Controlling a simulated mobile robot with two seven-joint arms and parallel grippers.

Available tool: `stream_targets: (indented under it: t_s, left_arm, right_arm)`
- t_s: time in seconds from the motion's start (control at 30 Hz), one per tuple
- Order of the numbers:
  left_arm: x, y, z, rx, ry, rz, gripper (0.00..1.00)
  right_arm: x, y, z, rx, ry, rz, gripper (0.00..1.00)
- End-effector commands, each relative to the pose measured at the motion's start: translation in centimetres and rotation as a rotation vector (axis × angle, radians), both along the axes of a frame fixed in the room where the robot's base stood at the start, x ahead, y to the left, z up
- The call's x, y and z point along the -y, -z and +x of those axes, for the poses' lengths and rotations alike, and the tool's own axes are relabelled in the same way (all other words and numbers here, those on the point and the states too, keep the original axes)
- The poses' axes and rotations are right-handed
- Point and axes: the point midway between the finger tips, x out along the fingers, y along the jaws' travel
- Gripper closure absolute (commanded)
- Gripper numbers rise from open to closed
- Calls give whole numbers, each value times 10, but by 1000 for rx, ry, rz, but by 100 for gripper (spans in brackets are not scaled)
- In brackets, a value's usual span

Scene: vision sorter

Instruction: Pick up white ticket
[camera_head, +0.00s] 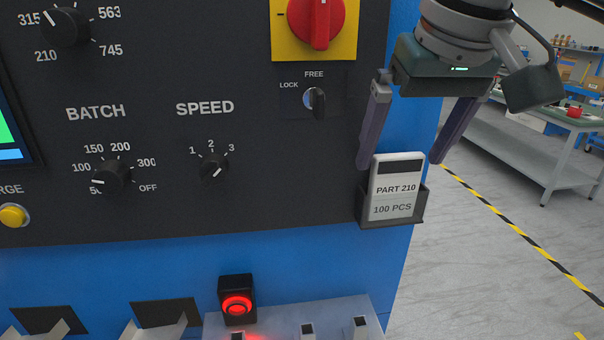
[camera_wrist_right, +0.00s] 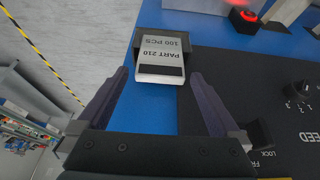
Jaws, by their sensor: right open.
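The white ticket (camera_head: 397,187) stands upright in a dark holder (camera_head: 366,216) at the right edge of the control panel. It has a black band at the top and reads "PART 210, 100 PCS". My right gripper (camera_head: 398,164) is open above the ticket, with one fingertip near each side of its upper end. In the right wrist view the ticket (camera_wrist_right: 161,58) lies ahead of and between the open fingers (camera_wrist_right: 160,80), and I see no contact. The holder hides the ticket's lower end. My left gripper is not in view.
The dark panel (camera_head: 250,210) carries several knobs, a red rotary switch (camera_head: 318,22) and a key switch (camera_head: 316,100) left of my right gripper. A lit red button (camera_head: 237,304) sits below. Open floor and a workbench (camera_head: 540,150) lie to the right.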

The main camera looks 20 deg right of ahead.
Motion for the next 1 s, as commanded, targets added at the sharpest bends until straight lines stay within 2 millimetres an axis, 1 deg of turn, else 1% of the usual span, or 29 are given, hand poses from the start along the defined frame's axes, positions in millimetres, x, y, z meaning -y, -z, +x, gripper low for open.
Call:
stream_targets:
  t_s: [0.2,0.8,0.83,1.0]
  left_arm:
    - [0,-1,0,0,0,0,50]
    - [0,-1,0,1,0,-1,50]
    - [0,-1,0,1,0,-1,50]
    - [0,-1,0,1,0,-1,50]
  right_arm:
    - [0,-1,0,1,0,1,1]
    - [0,-1,0,1,0,1,69]
    - [0,-1,0,1,0,1,70]
    - [0,-1,0,1,0,1,70]
